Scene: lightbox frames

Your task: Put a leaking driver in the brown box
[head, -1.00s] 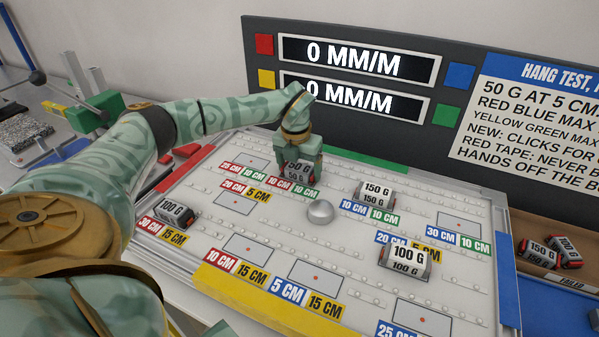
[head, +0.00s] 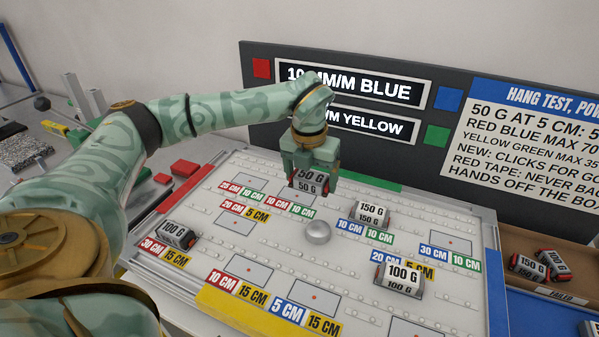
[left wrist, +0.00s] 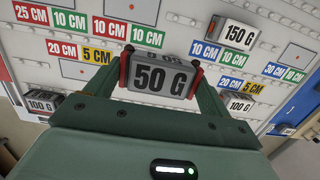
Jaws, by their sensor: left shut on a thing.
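My left gripper (head: 311,168) is shut on a grey block marked 50 G (head: 311,182), held above the white board's back part. In the left wrist view the 50 G block (left wrist: 160,76) sits between the fingers, with dark and red at its ends. The brown box (head: 540,238), with a FAILED label on its front, stands at the far right, well away from the gripper. It holds blocks marked 150 G (head: 527,267) and 100 G (head: 553,262). None of the blocks shows a visible leak. My right gripper is not in view.
The white board (head: 270,253) carries coloured CM labels, a silver dome (head: 318,232) and blocks marked 150 G (head: 371,213), 100 G (head: 400,279) and 100 G (head: 179,235). The display panel (head: 350,87) stands behind it. A blue strip (head: 497,290) lies between board and box.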

